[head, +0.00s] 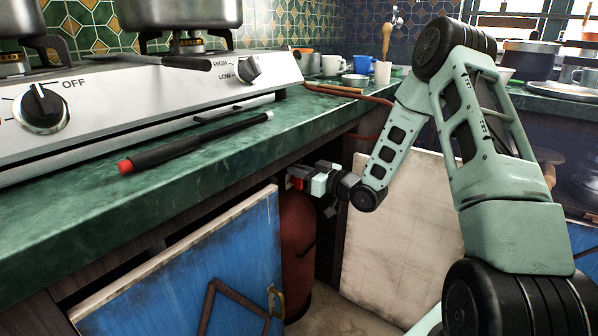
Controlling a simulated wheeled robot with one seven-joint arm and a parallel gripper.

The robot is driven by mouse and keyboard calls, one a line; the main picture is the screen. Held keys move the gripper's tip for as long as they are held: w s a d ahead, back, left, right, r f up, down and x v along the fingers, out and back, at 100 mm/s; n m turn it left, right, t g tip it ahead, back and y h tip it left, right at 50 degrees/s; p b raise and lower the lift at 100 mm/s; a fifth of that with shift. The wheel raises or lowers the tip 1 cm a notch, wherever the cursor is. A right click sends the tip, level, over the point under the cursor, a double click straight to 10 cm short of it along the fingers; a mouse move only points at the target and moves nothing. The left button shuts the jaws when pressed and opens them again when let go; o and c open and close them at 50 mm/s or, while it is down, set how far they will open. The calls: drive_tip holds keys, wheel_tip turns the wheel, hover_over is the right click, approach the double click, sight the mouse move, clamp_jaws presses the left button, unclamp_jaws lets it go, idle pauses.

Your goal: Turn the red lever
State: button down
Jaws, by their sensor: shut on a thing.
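The red lever (298,183) is a small red piece at the top of the red gas cylinder (298,235) in the open cupboard under the counter. My gripper (303,180) reaches into the cupboard from the right and is shut on the lever. The gripper covers part of the lever and the cylinder top, so the lever's exact angle is hard to tell. The cylinder stands upright, partly hidden by the left cupboard door.
A blue cupboard door (200,275) stands open at the left and a pale door (400,220) at the right. Above are the green counter (215,155), the hotplate (150,95) with pots, and a black lighter (185,147). A reddish hose (350,95) runs over the counter edge.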

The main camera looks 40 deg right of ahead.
drive_tip(key=shift+w+d+r+m+p, duration=0.15)
drive_tip(key=shift+d+m+p, duration=0.1)
drive_tip(key=shift+m+p, duration=0.8)
drive_tip(key=shift+w+d+f+m+p, duration=0.15)
drive_tip(key=shift+d+f+m+p, duration=0.4)
drive_tip(key=shift+m+p, duration=1.55)
drive_tip(key=shift+w+d+f+m+p, duration=0.25)
drive_tip(key=shift+f+m+p, duration=0.65)
drive_tip(key=shift+m, duration=2.25)
drive_tip(key=shift+w+d+f+m+p, duration=0.1)
drive_tip(key=shift+d+f+m+p, duration=0.35)
drive_tip(key=shift+m+p, duration=1.8)
drive_tip(key=shift+d+m+b, duration=0.1)
drive_tip(key=shift+m+b, duration=0.3)
drive_tip(key=shift+m, duration=0.15)
drive_tip(key=c, duration=1.5)
unclamp_jaws()
